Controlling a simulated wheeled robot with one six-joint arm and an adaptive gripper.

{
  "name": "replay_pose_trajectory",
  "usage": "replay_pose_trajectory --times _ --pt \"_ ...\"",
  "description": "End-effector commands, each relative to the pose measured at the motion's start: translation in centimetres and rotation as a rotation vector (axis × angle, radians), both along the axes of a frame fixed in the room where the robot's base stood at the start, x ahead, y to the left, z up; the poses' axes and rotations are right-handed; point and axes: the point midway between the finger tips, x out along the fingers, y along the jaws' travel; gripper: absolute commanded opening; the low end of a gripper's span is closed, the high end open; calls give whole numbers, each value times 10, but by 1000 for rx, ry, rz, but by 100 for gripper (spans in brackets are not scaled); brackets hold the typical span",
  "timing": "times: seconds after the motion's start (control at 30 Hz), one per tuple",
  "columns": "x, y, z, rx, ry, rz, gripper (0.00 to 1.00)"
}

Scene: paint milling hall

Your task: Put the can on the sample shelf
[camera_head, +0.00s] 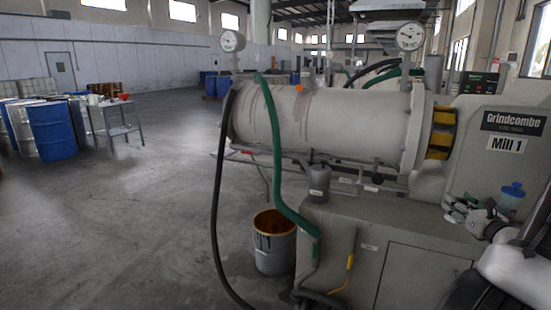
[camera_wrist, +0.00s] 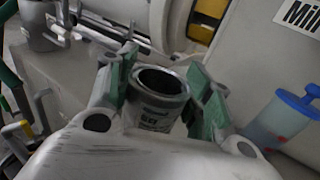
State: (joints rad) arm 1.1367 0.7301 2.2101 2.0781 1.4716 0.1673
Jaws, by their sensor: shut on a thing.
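My gripper (camera_wrist: 163,82) is shut on a grey open-topped can (camera_wrist: 155,115) in the wrist view. The green finger pads press on its two sides. The can has a dark inside and a label with white print, and looks roughly upright. In the head view my gripper (camera_head: 458,208) is at the right, in front of the mill's grey housing. The can cannot be made out clearly there. I cannot identify a sample shelf for certain in either view.
A blue-lidded container (camera_head: 511,195) stands by Mill 1 (camera_head: 320,120); it also shows in the wrist view (camera_wrist: 285,118). A grey pot (camera_head: 319,182) sits on the mill's base. A bucket (camera_head: 274,243), a metal table (camera_head: 118,128) and blue drums (camera_head: 52,130) stand left. The floor between is open.

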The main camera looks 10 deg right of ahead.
Motion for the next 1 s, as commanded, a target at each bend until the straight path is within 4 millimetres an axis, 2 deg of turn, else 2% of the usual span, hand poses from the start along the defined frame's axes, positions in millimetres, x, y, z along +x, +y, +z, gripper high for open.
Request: replay_pose_trajectory --times 0.17,0.37,0.57,0.67,0.77,0.87,0.9,1.0 --pt "2 -9 1 1 1 -83 24" --pt "24 14 5 3 2 -86 24" --pt "53 54 10 6 5 -49 24" --pt "69 83 12 9 6 -16 24" --pt "87 120 16 9 8 30 24" --pt "105 171 20 12 9 99 24" --pt "112 194 22 12 9 133 24" --pt "122 248 26 15 9 217 24"
